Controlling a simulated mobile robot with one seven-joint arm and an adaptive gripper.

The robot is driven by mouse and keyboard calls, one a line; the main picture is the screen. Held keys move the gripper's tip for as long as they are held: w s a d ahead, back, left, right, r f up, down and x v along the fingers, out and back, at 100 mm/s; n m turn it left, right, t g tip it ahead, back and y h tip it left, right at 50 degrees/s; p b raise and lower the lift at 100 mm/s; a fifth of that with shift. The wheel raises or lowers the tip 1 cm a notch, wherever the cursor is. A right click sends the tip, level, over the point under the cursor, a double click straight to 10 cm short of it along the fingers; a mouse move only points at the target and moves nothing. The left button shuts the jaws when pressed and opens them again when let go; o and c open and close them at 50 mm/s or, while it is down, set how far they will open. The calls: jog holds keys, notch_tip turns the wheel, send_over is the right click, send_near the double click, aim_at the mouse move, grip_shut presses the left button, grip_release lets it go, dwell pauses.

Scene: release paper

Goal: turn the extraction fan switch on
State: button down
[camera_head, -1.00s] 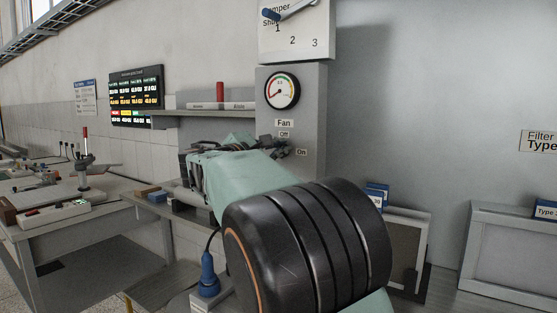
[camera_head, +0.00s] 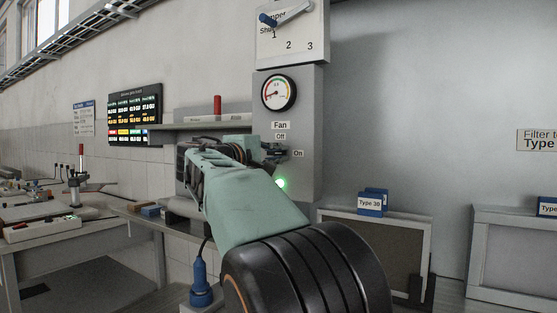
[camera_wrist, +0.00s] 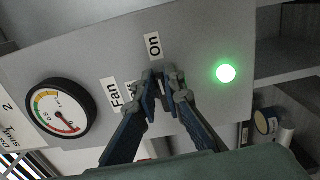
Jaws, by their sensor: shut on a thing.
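The fan switch is on the grey control panel (camera_head: 310,110), beside the "Fan" (camera_head: 280,125), "Off" (camera_head: 280,137) and "On" (camera_head: 298,153) labels. My gripper (camera_head: 273,152) is at the switch. In the wrist view my gripper (camera_wrist: 163,84) has its blue-grey fingers close together just below the "On" label (camera_wrist: 153,47), shut on the switch lever. The fingers hide most of the lever, so its exact angle is unclear. A round lamp (camera_wrist: 226,74) on the panel is lit green; it also shows in the head view (camera_head: 281,183).
A round gauge (camera_head: 279,92) is above the labels. A damper dial plate (camera_head: 291,33) with a blue-tipped handle is at the top. A shelf (camera_head: 200,126) juts out left of the panel. Framed filters (camera_head: 375,215) stand to the right. A workbench (camera_head: 40,238) is at left.

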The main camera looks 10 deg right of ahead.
jog(key=shift+r+m, duration=0.25)
jog(key=shift+m, duration=0.05)
jog(key=c, duration=2.1)
grip_release()
jog(key=shift+o, duration=0.4)
jog(key=shift+w+f, duration=0.1)
jog(key=shift+f, duration=0.1)
jog(key=v, duration=1.2)
jog(key=shift+d, duration=0.1)
